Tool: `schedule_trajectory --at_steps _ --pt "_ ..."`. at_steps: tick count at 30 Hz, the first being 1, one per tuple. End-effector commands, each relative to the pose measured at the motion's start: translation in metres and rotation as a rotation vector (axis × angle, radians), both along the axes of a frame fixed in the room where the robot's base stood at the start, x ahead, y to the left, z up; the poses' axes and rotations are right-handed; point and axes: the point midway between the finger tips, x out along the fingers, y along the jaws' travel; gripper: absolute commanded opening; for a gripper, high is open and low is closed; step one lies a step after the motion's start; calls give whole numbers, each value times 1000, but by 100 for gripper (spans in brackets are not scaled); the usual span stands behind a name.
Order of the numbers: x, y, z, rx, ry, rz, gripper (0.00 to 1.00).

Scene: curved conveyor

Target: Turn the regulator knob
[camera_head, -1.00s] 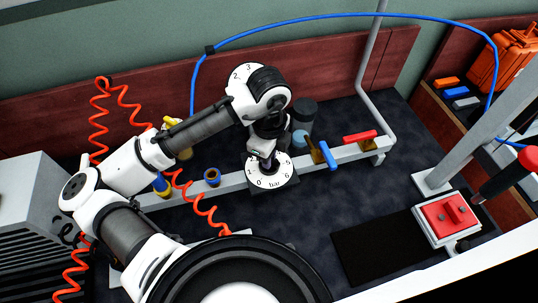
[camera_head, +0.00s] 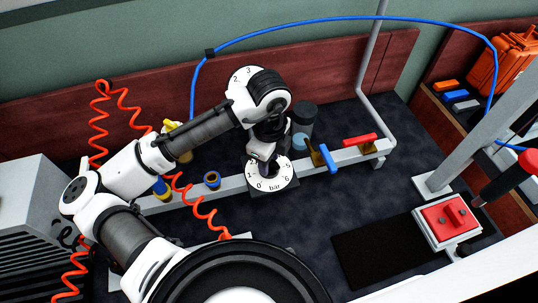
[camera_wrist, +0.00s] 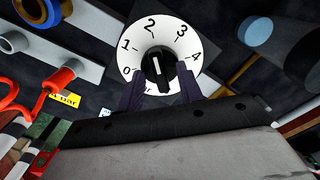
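The regulator's white dial (camera_head: 284,182) carries black numbers and the word "bar". It also shows in the wrist view (camera_wrist: 137,56). Its black knob (camera_wrist: 156,64) sits in the middle, with a white pointer line that looks roughly upright in the wrist view. My gripper (camera_wrist: 160,72) is right at the dial, with one dark finger on each side of the knob. The fingers are apart; whether they touch the knob's sides is unclear. In the head view my gripper (camera_head: 268,167) comes down onto the dial and hides the knob and the upper numbers.
A grey rail (camera_head: 233,184) runs beside the dial, with a blue lever (camera_head: 328,158) and a red lever (camera_head: 360,140) to the right. An orange coiled hose (camera_head: 207,210) hangs at left. A red-topped box (camera_head: 447,218) stands at right.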

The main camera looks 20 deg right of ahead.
Motion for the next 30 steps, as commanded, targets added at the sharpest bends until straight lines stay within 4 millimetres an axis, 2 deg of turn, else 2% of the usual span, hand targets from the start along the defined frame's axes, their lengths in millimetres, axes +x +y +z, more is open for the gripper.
schedule_trajectory --at_steps 4,7,16,21,25,30 --pt "1 0 8 -1 -2 0 36" --pt "1 -1 23 -1 -2 -2 36" --pt "1 0 93 1 -5 -1 36" --pt "1 0 122 2 -4 1 36" --pt "0 0 134 1 -1 0 36" --pt "0 0 138 0 0 0 36"
